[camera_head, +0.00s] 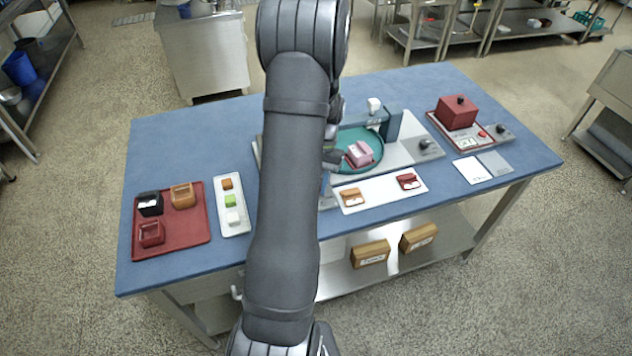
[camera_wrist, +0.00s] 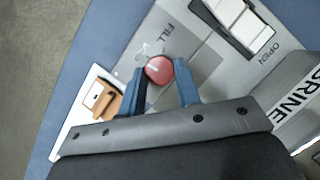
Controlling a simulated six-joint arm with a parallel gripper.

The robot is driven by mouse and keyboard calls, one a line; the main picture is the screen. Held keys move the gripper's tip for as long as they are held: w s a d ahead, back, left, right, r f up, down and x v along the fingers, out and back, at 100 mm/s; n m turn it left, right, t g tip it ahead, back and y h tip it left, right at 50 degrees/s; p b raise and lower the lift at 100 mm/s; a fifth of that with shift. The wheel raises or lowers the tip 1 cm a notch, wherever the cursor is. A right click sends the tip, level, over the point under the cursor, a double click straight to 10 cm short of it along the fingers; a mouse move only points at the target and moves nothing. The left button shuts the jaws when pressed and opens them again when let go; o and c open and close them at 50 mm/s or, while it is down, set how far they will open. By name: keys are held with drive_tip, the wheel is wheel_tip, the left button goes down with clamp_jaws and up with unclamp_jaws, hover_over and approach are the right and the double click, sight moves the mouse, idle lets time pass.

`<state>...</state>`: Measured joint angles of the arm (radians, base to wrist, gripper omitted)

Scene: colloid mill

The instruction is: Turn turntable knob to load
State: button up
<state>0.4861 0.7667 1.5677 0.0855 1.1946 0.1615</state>
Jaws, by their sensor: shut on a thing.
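In the wrist view my gripper (camera_wrist: 160,70) has its blue fingers on both sides of a round red knob (camera_wrist: 158,68), shut on it. The knob stands on a grey panel beside the word FILL. In the head view my arm hides the knob and most of the gripper. The teal turntable (camera_head: 372,139) carries a pink block (camera_head: 360,153), just right of my arm. A dark knob (camera_head: 425,143) sits on the grey base right of the turntable, apart from my gripper. I cannot tell which setting either knob is at.
A white tray (camera_head: 380,194) with orange and red pieces lies in front of the station. A red tray (camera_head: 182,239) and a narrow white tray (camera_head: 243,213) are at left. A red box device (camera_head: 457,112) stands at right. A white part (camera_wrist: 237,20) by OPEN is near my fingers.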

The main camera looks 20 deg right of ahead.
drive_tip(key=shift+m, duration=0.5)
drive_tip(key=o, duration=1)
drive_tip(key=v, duration=1.7)
drive_tip(key=shift+s+d+r, duration=0.25)
drive_tip(key=shift+f, duration=0.1)
drive_tip(key=x, duration=1.7)
drive_tip(key=shift+w+a+f, duration=0.2)
drive_tip(key=shift+w, duration=0.05)
